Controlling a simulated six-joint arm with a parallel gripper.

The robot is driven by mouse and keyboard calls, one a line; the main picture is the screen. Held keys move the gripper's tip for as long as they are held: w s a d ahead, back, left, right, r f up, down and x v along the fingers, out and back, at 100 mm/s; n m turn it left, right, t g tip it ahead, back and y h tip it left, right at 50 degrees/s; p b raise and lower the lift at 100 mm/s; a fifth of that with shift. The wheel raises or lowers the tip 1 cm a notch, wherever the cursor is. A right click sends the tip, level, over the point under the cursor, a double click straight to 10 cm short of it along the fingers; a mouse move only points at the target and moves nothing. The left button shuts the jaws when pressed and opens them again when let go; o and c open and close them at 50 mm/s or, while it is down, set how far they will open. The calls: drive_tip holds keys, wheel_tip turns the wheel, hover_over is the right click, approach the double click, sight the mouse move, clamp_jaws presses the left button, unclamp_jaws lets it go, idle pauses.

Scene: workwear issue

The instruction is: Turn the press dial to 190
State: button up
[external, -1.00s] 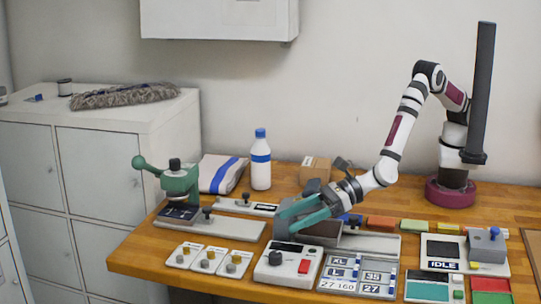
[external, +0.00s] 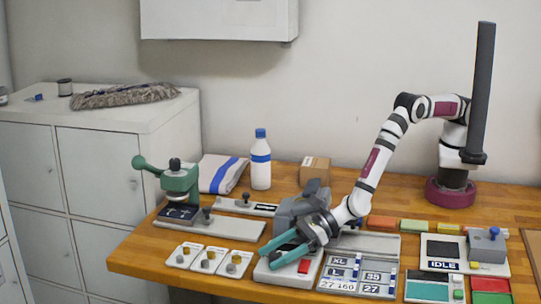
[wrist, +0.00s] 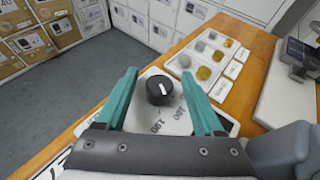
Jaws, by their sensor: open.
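The press dial (wrist: 159,90) is a round black knob with a white pointer mark, on a light control box (external: 262,273) that also carries a red button (external: 304,266). In the wrist view the fingers (wrist: 158,75) stand on both sides of the dial with gaps. The gripper hides the dial in the external view.
The grey press (external: 298,212) stands right behind the control box. Cards with round samples (external: 208,259) lie to its left, and a size panel (external: 357,277) to its right. A green hand press (external: 180,182) is farther left. The table's front edge is close.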

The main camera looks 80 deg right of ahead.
clamp_jaws()
drive_tip(key=shift+m+t+h, duration=0.5)
drive_tip(key=shift+m+h, duration=0.2)
drive_tip(key=shift+m, duration=0.1)
unclamp_jaws()
drive_tip(key=v, duration=1.6)
